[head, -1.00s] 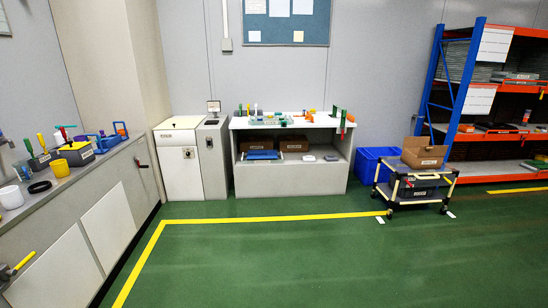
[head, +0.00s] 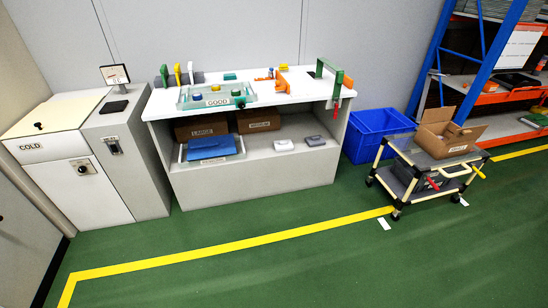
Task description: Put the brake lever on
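A wheeled cart (head: 397,205) with black shelves and a cream frame stands on the green floor right of the workbench. A small red lever-like part (head: 433,184) shows at its front, near the cream handle (head: 455,171). A yellow lever-like part (head: 479,172) sticks out at its right side. I cannot tell which of these is the brake lever, or its setting. An open cardboard box (head: 446,137) sits on the cart's top shelf. Neither of my grippers is in view.
A blue bin (head: 374,136) stands behind the cart. A white workbench (head: 252,178) holds trays and coloured tools. A COLD cabinet (head: 77,181) is at the left and an orange-blue rack (head: 446,55) at the right. The green floor in front is clear, crossed by a yellow line (head: 235,246).

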